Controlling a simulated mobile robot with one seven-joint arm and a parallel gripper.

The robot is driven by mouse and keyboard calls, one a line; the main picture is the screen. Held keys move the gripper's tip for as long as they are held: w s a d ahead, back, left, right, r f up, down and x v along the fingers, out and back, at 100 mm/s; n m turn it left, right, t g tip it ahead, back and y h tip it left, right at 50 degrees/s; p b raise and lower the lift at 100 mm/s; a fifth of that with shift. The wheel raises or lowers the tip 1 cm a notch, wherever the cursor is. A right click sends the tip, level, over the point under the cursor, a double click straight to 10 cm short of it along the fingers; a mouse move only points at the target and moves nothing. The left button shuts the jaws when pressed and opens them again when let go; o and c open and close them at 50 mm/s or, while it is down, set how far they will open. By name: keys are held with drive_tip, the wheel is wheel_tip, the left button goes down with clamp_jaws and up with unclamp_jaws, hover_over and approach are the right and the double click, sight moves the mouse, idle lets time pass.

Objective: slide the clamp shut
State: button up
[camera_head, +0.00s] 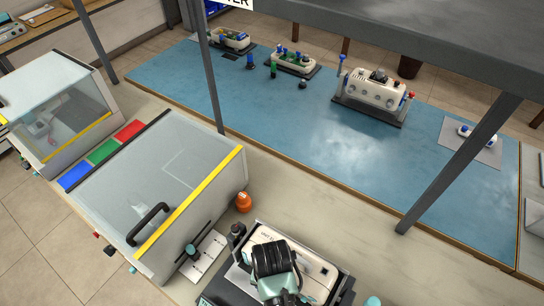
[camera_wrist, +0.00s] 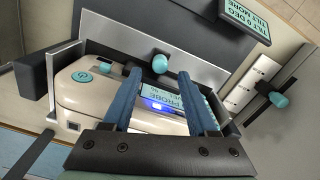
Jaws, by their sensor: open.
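A white device (camera_wrist: 100,92) with a lit screen (camera_wrist: 160,100) sits in a dark cradle (camera_wrist: 125,35) in the wrist view. A teal knob (camera_wrist: 160,63) is at the cradle's edge, in line with the gap between my fingertips. I cannot tell whether this knob belongs to the clamp. My gripper (camera_wrist: 159,75) is open, its two blue fingers extending over the device, with nothing seen held. In the head view, the white device (camera_head: 318,268) is partly hidden by my arm.
A tilt display (camera_wrist: 250,25) stands beside the cradle. In the head view, a clear-topped box (camera_head: 185,160) with a black handle and an orange round object (camera_head: 244,202) are left of the device. A blue mat (camera_head: 330,150) holds several devices, with bare areas between.

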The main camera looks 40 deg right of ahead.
wheel_tip(320, 180, up, 8)
drive_tip(key=shift+f, duration=0.15)
idle(0.6)
drive_tip(key=w+a+r+n+t+h+b, duration=0.15)
drive_tip(key=w+r+t, duration=0.45)
drive_tip(key=w+r, duration=0.6)
drive_tip(key=w+r+n+t+h+b, duration=0.1)
drive_tip(key=w+r+n+t, duration=0.2)
drive_tip(key=w+r+t, duration=0.8)
drive_tip(key=s+a+r+n+t, duration=0.1)
drive_tip(key=a+r+t, duration=0.1)
drive_tip(key=r, duration=0.7)
drive_tip(key=s+a+r+n+t, duration=0.1)
drive_tip(key=s+a+r, duration=0.15)
drive_tip(key=r, duration=0.65)
drive_tip(key=a+r+n+t, duration=0.2)
drive_tip(key=a+r, duration=0.1)
drive_tip(key=r, duration=0.7)
drive_tip(key=s+a+r+n+t+y, duration=0.2)
drive_tip(key=s+a+r+t, duration=0.2)
drive_tip(key=s+r, duration=0.6)
wheel_tip(320, 180, up, 2)
drive_tip(key=shift+r+t+b, duration=0.1)
drive_tip(key=shift+t+b, duration=0.35)
drive_tip(key=shift+t, duration=0.25)
drive_tip(key=shift+w+y, duration=0.1)
drive_tip(key=shift+y, duration=0.15)
